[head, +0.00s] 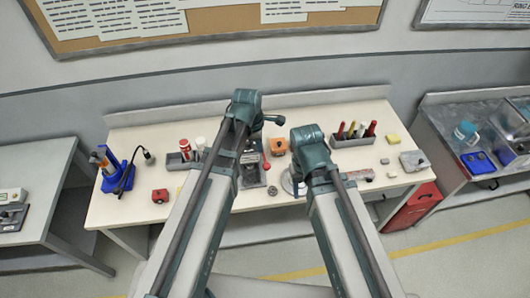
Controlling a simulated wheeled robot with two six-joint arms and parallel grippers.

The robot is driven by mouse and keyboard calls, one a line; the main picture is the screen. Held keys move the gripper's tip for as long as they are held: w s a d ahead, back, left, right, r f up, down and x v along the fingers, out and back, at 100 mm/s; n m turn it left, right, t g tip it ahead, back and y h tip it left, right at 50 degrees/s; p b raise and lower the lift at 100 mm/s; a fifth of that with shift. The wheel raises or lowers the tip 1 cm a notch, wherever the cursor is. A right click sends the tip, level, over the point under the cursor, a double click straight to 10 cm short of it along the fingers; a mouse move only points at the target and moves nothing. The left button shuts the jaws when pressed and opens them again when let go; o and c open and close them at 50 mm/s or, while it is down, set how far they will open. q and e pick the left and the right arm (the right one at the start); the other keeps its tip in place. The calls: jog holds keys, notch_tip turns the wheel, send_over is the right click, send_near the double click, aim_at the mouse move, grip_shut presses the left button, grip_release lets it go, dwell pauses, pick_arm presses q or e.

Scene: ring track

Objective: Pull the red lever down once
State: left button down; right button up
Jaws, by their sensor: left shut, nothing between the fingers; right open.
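The red lever (266,164) shows as a small red part on a grey unit (249,173) near the middle of the bench, partly behind my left arm. Whether it is up or down is too small to tell. My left gripper (276,119) appears as a small dark tip beside the end of my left arm, shut and empty. It shows above the lever in the picture, apart from it. My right arm comes in right of the lever, and its gripper is hidden behind the arm.
The white bench (130,195) holds a red block (160,196), an orange block (279,146), a pen tray (352,141), a yellow block (393,139) and a blue holder (117,175). A red cabinet (413,207) stands below right. The bench's front left is fairly clear.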

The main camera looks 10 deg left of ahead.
aim_at(266, 164)
pick_arm(q)
jog(key=shift+w+a+r+n+p, duration=0.3)
jog(key=shift+w+r+n, duration=0.2)
jog(key=shift+r+n, duration=0.25)
jog(key=shift+d+f, duration=0.1)
jog(key=shift+f, duration=0.1)
jog(key=f+b, duration=0.4)
jog(key=w+d+f+b, duration=0.1)
jog(key=f+b, duration=0.3)
jog(key=w+f+b, duration=0.1)
jog(key=f+b, duration=0.4)
jog(key=shift+d, duration=0.3)
jog(key=shift+d+f+b, duration=0.1)
jog(key=shift+f+b, duration=0.2)
jog(key=shift+b, duration=0.15)
jog(key=shift+w, duration=0.1)
